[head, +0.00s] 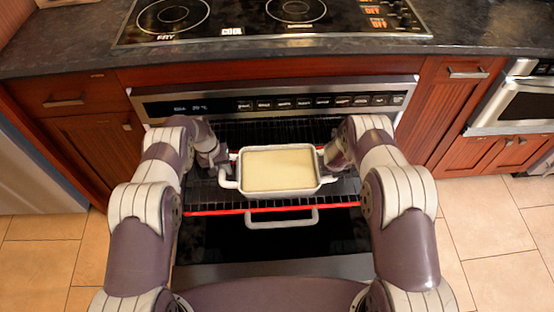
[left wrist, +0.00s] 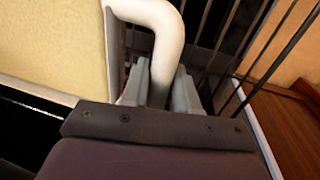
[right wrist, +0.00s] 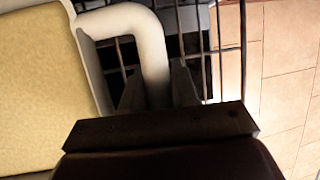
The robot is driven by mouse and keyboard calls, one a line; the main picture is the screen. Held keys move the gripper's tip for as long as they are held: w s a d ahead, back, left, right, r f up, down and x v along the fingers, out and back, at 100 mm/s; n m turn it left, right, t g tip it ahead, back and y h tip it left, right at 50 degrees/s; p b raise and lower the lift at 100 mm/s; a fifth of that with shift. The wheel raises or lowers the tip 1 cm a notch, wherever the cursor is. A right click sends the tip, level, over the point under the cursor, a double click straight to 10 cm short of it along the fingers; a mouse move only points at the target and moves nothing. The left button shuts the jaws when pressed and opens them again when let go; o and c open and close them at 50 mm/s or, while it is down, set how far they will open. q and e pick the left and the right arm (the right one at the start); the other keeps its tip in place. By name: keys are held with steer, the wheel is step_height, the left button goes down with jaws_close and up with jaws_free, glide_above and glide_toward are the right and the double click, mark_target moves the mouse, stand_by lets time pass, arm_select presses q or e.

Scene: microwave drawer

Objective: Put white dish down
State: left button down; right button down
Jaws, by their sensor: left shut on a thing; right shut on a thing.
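The white dish (head: 240,185) is a rectangular pan with looped side handles and a flat pale-yellow filling. It is at the oven opening, level, over the pulled-out rack (head: 200,208); I cannot tell whether it touches the rack. My left gripper (head: 222,166) is shut on its left handle, which shows as a white loop between the fingers in the left wrist view (left wrist: 165,50). My right gripper (head: 326,160) is shut on its right handle, and that loop shows between the fingers in the right wrist view (right wrist: 150,50).
The oven door (head: 290,262) is folded down in front, with its handle (head: 282,220) below the dish. The rack has a red front edge. A black cooktop (head: 270,20) lies on the dark counter above. Wooden cabinets (head: 90,150) flank the oven.

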arm_select(q)
steer(key=shift+w+f, duration=0.1)
steer(key=shift+f, duration=0.2)
arm_select(e)
steer(key=shift+w+f, duration=0.1)
steer(key=shift+f, duration=0.2)
arm_select(q)
steer(key=c, duration=1.1)
jaws_free()
steer(key=shift+f, duration=0.2)
steer(key=shift+c, duration=0.2)
arm_select(e)
steer(key=c, duration=1.1)
jaws_free()
steer(key=shift+f, duration=0.2)
steer(key=shift+c, duration=0.2)
arm_select(q)
steer(key=shift+o, duration=1.4)
arm_select(e)
steer(key=shift+o, duration=1.4)
steer(key=shift+r, duration=0.1)
steer(key=shift+s+r, duration=0.2)
steer(key=shift+r, duration=0.2)
steer(key=v, duration=1.1)
steer(key=shift+s, duration=0.15)
arm_select(q)
step_height(320, 180, up, 12)
steer(key=a, duration=0.2)
steer(key=shift+a, duration=0.15)
